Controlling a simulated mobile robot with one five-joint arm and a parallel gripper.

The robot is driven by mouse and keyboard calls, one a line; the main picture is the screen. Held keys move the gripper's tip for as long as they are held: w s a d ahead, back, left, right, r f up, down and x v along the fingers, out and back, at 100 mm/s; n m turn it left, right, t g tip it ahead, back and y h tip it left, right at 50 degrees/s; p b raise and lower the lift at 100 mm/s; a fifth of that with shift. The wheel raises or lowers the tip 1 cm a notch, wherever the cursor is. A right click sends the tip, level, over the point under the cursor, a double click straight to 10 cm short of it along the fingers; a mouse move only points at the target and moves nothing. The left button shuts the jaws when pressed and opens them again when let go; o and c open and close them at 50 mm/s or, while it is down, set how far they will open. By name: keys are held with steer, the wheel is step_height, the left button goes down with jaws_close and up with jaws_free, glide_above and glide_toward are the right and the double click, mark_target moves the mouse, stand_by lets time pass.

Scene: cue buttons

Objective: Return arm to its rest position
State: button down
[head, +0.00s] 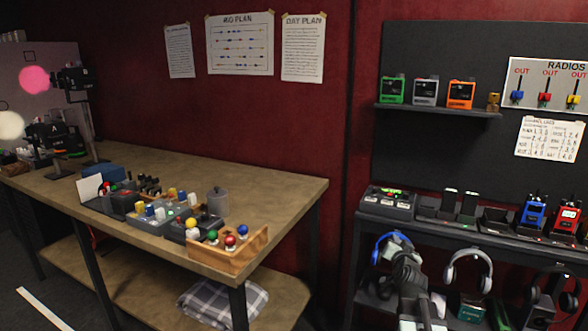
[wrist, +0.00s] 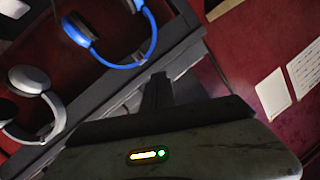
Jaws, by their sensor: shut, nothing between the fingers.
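My gripper (wrist: 156,84) is shut and empty; its dark fingers show together in the middle of the wrist view, beyond its grey housing with a yellow and green light. In the head view my arm stands at the bottom, right of centre, in front of the dark rack (head: 352,262). Its upper part is close to the blue headphones (head: 379,246) in the picture and partly covers them. Whether it touches them I cannot tell. The blue headphones (wrist: 122,64) also show in the wrist view, tilted, up and left of the fingers.
White headphones (head: 481,258) hang right of my arm. Radios and chargers (head: 388,203) line the rack's top. A wooden table (head: 290,190) on the left holds trays of coloured buttons (head: 243,231), with a plaid cloth (head: 225,302) on its lower shelf. Dark floor shows at lower left.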

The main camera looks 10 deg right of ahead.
steer(key=a+f+n+g+y, duration=0.2)
steer(key=a+f+n+y, duration=0.15)
steer(key=a, duration=0.75)
steer(key=a+f+n+g+y, duration=0.2)
steer(key=a+f, duration=0.3)
steer(key=a, duration=0.6)
steer(key=s+a+f+n+g+y, duration=0.1)
steer(key=s+a+f+n+g, duration=0.15)
steer(key=s+a+f, duration=0.45)
steer(key=s+d+f+g+h, duration=0.1)
steer(key=s+f+g, duration=0.1)
steer(key=s+g, duration=0.35)
steer(key=s+d+f+g+h, duration=0.1)
steer(key=s+f+g, duration=0.2)
steer(key=s, duration=0.5)
step_height(320, 180, up, 19)
steer(key=s+p, duration=0.1)
steer(key=p, duration=1.7)
steer(key=shift+s+a+f, duration=0.15)
steer(key=shift+s+f, duration=0.05)
steer(key=shift+s, duration=0.05)
steer(key=shift+f, duration=0.1)
